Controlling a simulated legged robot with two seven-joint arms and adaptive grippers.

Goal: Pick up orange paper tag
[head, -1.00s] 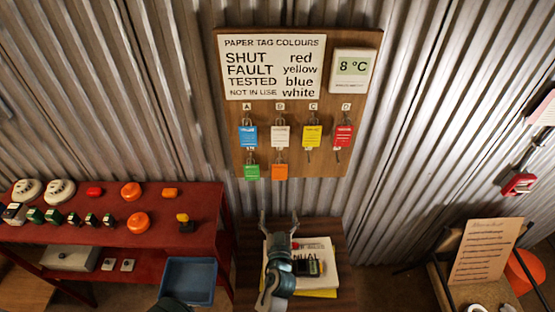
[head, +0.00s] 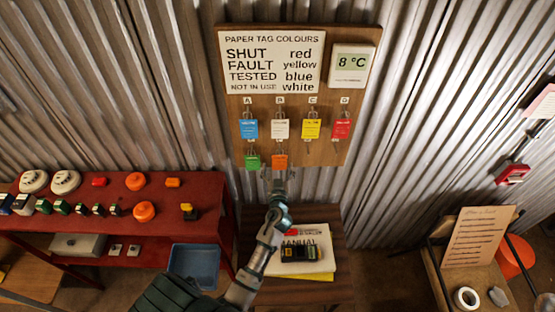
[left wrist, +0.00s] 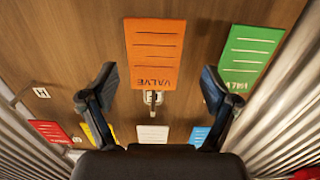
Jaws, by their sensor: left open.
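The orange paper tag (head: 280,161) hangs at the lower edge of the wooden board, below the white tag. In the left wrist view the orange tag (left wrist: 155,45) is large, with "VALVE" upside down, and hangs from a metal lock or ring. My left gripper (head: 279,180) is just below the tag in the head view. In the left wrist view my left gripper (left wrist: 158,85) is open, its fingers on either side of the tag's line and apart from it. My right gripper is not in view.
A green tag (head: 252,161) hangs close left of the orange one; blue, white (head: 281,129), yellow and red tags hang above. The wooden board (head: 350,100) is on a corrugated wall. Below stand a small table with a manual (head: 318,240) and a red bench (head: 120,235).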

